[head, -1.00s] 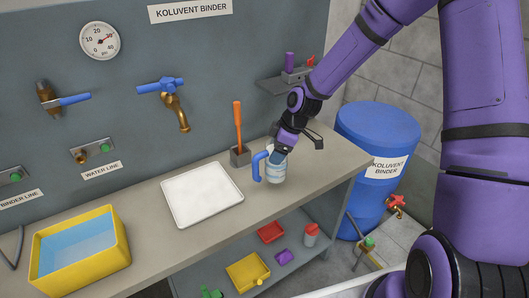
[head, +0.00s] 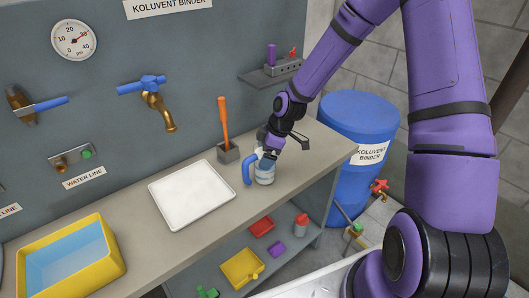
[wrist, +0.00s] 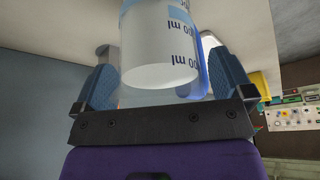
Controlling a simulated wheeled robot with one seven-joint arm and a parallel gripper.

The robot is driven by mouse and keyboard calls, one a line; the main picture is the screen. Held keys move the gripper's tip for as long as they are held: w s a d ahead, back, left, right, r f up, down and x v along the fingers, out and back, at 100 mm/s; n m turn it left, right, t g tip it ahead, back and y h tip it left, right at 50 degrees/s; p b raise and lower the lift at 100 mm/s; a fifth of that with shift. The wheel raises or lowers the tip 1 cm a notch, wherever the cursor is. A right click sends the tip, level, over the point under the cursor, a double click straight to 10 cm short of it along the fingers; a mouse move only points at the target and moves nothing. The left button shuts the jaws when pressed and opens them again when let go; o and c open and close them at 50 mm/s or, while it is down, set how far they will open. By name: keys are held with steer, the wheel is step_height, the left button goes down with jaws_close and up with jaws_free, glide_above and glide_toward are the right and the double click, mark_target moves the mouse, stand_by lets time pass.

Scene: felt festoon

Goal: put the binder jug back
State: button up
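The binder jug (head: 265,173) is a clear measuring jug with a blue handle, upright at the right part of the counter (head: 283,183). My gripper (head: 268,153) reaches down to it from the upper right. In the wrist view the jug (wrist: 160,50) lies between the two fingers, and my gripper (wrist: 160,85) appears closed on its sides.
Left of the jug are a holder (head: 228,153) with an orange-handled tool and a white tray (head: 231,201). A yellow tub (head: 108,268) of blue liquid stands farther left. A blue drum (head: 340,175) stands right of the counter. A lower shelf holds a yellow bin (head: 240,268) and small items.

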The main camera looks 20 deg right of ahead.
steer(key=shift+r, duration=0.1)
steer(key=v, duration=1.2)
steer(key=s+d+r+m+t+h, duration=0.1)
steer(key=s+r+m+t+h, duration=0.1)
steer(key=s+r+m, duration=0.5)
steer(key=s+d+r+m+t+h, duration=0.1)
steer(key=s+r+m, duration=0.6)
steer(key=s+r, duration=0.9)
steer(key=s+h, duration=0.1)
steer(key=s, duration=0.4)
steer(key=shift+d+r+t, duration=0.2)
steer(key=shift+r+t, duration=0.15)
steer(key=shift+t, duration=0.05)
